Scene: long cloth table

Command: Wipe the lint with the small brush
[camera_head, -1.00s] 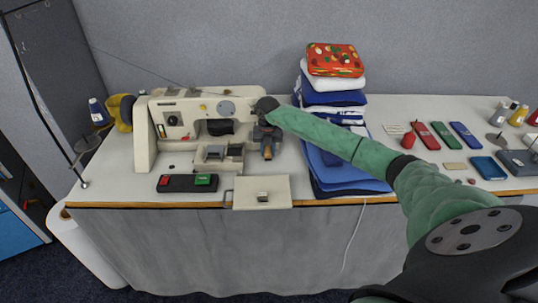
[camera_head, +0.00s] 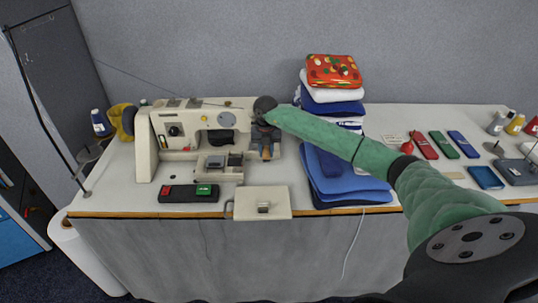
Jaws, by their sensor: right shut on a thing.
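My right arm crosses from the lower right to the sewing machine's right end. My right gripper (camera_head: 266,144) points down there and is shut on a small brownish thing (camera_head: 267,152), likely the small brush; the gripper hides much of it. The cream sewing machine (camera_head: 153,150) stands on the left of the table, with its bed just left of the gripper. I cannot make out lint, nor whether the held thing touches a surface. My left gripper is not in view.
A stack of blue and white folded cloths (camera_head: 345,187) with a red patterned box (camera_head: 334,70) on top stands right of the gripper, behind my arm. A black pedal-like block (camera_head: 178,194) and a cream plate (camera_head: 262,203) lie at the front edge.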

